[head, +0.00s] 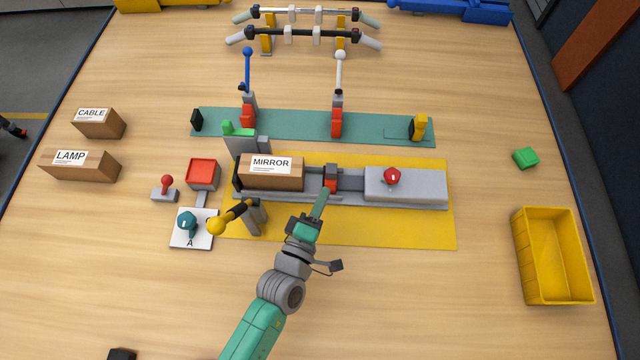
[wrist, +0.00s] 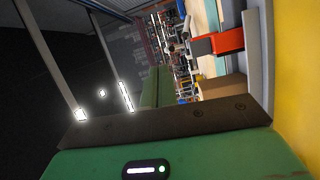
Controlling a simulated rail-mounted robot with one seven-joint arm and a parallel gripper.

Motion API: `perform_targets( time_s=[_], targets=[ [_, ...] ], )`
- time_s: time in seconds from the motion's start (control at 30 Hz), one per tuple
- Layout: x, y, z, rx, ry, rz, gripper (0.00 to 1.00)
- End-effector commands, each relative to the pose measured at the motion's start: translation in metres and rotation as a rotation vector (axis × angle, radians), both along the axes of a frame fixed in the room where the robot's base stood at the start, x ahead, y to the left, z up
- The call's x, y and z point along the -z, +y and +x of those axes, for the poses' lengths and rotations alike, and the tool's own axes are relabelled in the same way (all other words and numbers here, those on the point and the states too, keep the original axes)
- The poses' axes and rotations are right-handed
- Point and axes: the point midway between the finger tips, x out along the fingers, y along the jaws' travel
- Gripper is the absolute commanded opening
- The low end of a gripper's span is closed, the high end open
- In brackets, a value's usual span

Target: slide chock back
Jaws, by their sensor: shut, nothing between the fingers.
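The chock, a red block with a dark grey top (head: 330,180), stands on the grey slat conveyor (head: 420,203), just right of the MIRROR box (head: 271,172). In the wrist view the red and dark chock (wrist: 225,41) shows at the upper right. My gripper (head: 323,194) is shut with nothing in it, at the conveyor's front side, with its tip just in front of and below the chock. Whether the tip touches the chock cannot be told. In the wrist view my green gripper (wrist: 155,88) points up the picture.
A yellow-knobbed lever (head: 230,217) stands left of my arm, near the conveyor's front. A red knob (head: 392,176) sits on the grey cover at the right. A green fixture with upright levers (head: 290,125) lies behind.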

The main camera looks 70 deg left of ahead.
Motion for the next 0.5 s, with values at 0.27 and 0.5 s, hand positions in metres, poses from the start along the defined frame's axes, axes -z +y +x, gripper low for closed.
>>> perform_targets(
  time_s=[0.27,0.5],
  targets=[
    [0.061,0.003,-0.047,-0.094,-0.041,-0.104,0.00],
    [0.059,0.023,-0.029,-0.092,-0.042,-0.100,0.00]
  ],
)
